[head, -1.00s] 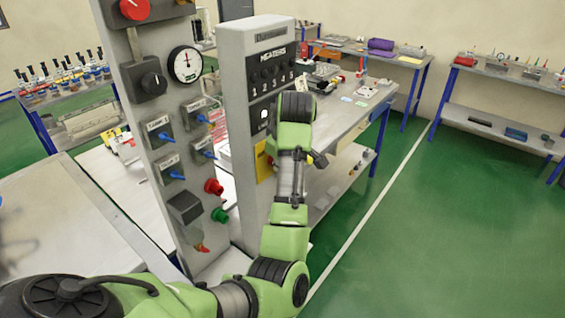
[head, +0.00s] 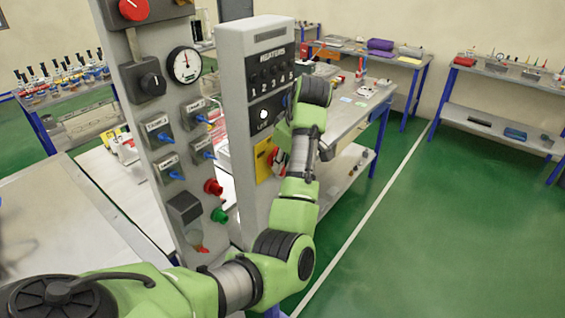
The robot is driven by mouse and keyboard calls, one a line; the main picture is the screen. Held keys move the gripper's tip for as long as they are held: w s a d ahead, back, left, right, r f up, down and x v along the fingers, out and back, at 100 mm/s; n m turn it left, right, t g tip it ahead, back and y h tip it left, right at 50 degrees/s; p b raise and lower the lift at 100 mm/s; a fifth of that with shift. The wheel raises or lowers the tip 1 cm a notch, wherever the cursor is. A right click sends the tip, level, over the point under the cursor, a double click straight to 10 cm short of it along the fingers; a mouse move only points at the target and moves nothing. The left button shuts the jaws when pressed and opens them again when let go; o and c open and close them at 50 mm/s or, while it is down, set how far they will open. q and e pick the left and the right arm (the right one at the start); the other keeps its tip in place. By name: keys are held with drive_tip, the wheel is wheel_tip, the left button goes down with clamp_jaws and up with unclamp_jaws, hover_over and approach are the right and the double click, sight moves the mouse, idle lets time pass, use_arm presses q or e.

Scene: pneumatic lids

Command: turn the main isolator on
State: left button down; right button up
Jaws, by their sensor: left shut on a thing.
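The yellow plate (head: 263,161), which looks like the main isolator's, is low on the front of the grey panel marked HEATERS (head: 236,130). My left arm reaches up from the lower left, and its wrist bends over in front of this panel. My left gripper (head: 279,160) is at the right side of the yellow plate, partly hidden by my wrist. It is shut on the isolator's handle, of which only a little red shows; the handle's angle cannot be read. My right gripper is out of view.
A nearer grey panel (head: 153,110) on the left carries a gauge (head: 185,64), a red knob (head: 133,9), several blue-levered switches, and red (head: 213,187) and green (head: 219,215) fittings. A bench (head: 350,122) stands behind. The green floor at right is clear.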

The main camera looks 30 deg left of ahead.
use_arm(q)
drive_tip(key=c, duration=2)
unclamp_jaws()
drive_tip(key=shift+a+f, duration=0.1)
drive_tip(key=shift+a, duration=0.2)
drive_tip(key=v, duration=1.1)
drive_tip(key=shift+s+r, duration=0.1)
drive_tip(key=shift+r, duration=0.3)
